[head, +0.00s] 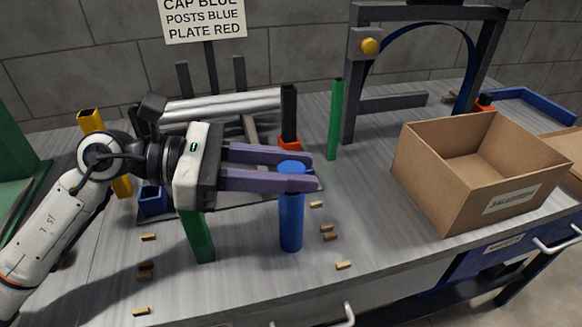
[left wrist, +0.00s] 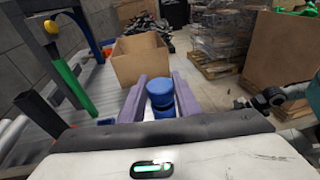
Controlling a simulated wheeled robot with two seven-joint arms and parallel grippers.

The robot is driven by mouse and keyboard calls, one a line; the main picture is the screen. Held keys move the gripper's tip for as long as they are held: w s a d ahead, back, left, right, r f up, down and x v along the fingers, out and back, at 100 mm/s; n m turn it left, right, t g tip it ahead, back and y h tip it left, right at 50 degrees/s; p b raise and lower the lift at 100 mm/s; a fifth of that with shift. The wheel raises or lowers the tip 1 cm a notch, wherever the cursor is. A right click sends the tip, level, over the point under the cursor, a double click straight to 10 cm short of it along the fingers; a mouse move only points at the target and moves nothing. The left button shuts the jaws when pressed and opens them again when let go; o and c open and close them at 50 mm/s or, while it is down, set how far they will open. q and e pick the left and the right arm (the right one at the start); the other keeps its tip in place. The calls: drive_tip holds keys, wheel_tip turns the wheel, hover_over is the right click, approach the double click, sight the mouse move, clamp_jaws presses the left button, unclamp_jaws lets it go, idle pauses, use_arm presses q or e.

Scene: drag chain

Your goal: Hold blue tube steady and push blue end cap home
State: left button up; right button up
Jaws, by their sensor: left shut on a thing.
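The blue tube (head: 291,222) stands upright near the front of the bench. The blue end cap (head: 292,166) is at its top, between the two purple fingers of my left gripper (head: 305,174). My left gripper comes in level from the left and is shut on the cap. In the left wrist view the cap (left wrist: 158,87) sits between the fingertips, with more blue below it. The fingers hide the joint between cap and tube, so I cannot tell how far the cap is seated. My right gripper is not in view.
A green tube (head: 198,236) stands left of the blue tube, under my gripper. Small tan pieces (head: 328,228) lie around. An open cardboard box (head: 440,190) stands right. Behind are a black tube in an orange cap (head: 289,118), another green tube (head: 335,120) and a grey frame (head: 352,90).

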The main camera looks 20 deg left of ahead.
use_arm(q)
drive_tip(key=shift+d+f, duration=0.1)
drive_tip(key=shift+f, duration=0.15)
drive_tip(key=shift+d+f+b, duration=0.2)
drive_tip(key=shift+b, duration=0.25)
drive_tip(key=o, duration=1.1)
drive_tip(key=shift+d+f, duration=0.1)
drive_tip(key=shift+f, duration=0.05)
drive_tip(key=shift+c, duration=0.2)
